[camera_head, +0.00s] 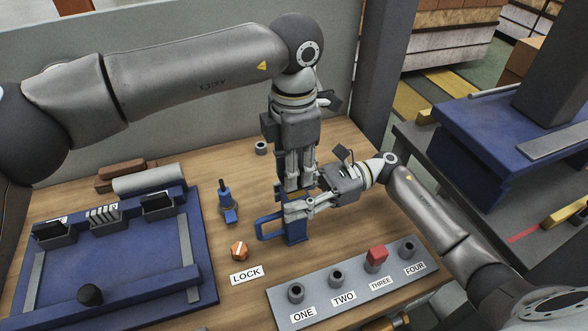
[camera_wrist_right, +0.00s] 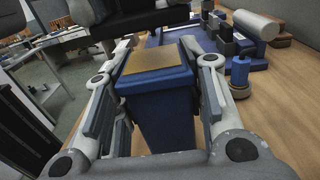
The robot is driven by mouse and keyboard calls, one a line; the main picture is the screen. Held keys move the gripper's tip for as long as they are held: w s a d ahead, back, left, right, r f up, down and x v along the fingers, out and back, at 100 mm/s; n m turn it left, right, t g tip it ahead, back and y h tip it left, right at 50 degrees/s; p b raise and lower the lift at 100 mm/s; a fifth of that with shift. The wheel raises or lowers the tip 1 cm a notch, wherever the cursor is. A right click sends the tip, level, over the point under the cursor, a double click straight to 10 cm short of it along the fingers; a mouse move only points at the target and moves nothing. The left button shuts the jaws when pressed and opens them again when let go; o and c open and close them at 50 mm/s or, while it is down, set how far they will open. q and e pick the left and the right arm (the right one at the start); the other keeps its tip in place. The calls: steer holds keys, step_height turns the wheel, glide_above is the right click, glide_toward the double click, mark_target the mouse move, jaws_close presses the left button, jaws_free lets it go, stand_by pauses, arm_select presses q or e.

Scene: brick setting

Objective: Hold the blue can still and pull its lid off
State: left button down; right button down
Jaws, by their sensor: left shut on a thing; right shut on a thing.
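The blue can (camera_head: 295,232) stands upright on the wooden table, with a loop handle on its left side. My right gripper (camera_head: 290,208) reaches in from the right and is shut on the can's upper body. In the right wrist view the can (camera_wrist_right: 165,115) sits between both fingers, and its flat tan top (camera_wrist_right: 152,62) shows. My left gripper (camera_head: 298,184) points down just above the can and is shut. A dark piece (camera_wrist_right: 150,20), which looks like the lid, is at its fingertips, apart from the tan top. The fingers partly hide it.
A blue tray (camera_head: 130,265) with small bins fills the left. A small blue tool (camera_head: 228,205) and an orange knob (camera_head: 239,250) by the LOCK label lie left of the can. A grey numbered panel (camera_head: 350,285) with a red block (camera_head: 376,258) is in front.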

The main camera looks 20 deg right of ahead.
arm_select(q)
steer(key=shift+r, duration=0.15)
steer(key=shift+r, duration=1.9)
arm_select(e)
steer(key=c, duration=0.8)
jaws_free()
